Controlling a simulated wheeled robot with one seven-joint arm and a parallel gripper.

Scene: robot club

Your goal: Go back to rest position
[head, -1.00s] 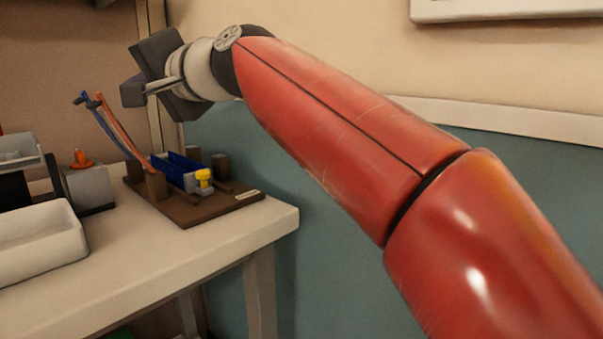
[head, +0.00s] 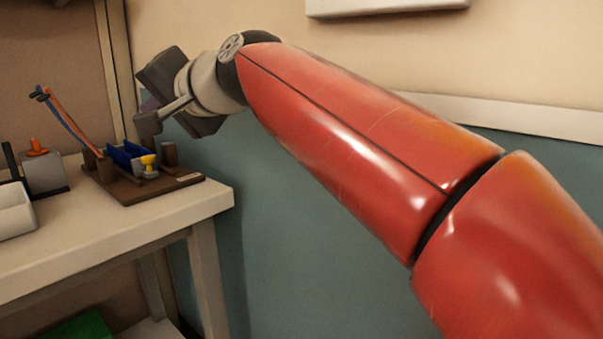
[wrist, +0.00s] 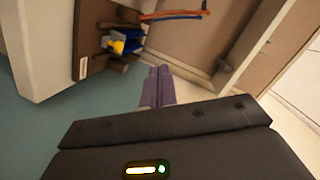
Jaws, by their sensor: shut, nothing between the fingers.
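My gripper (head: 150,122) is at the upper left of the head view, at the end of my red arm, raised above table height and to the right of the table (head: 195,212). The head view shows it from behind and partly hides its fingers. In the wrist view my gripper (wrist: 157,85) shows its purple-grey fingers together, with nothing between them. It touches nothing that I can see.
A grey box with an orange knob (head: 37,147) and a white tray (head: 12,212) are farther left. The wall right of the table is clear.

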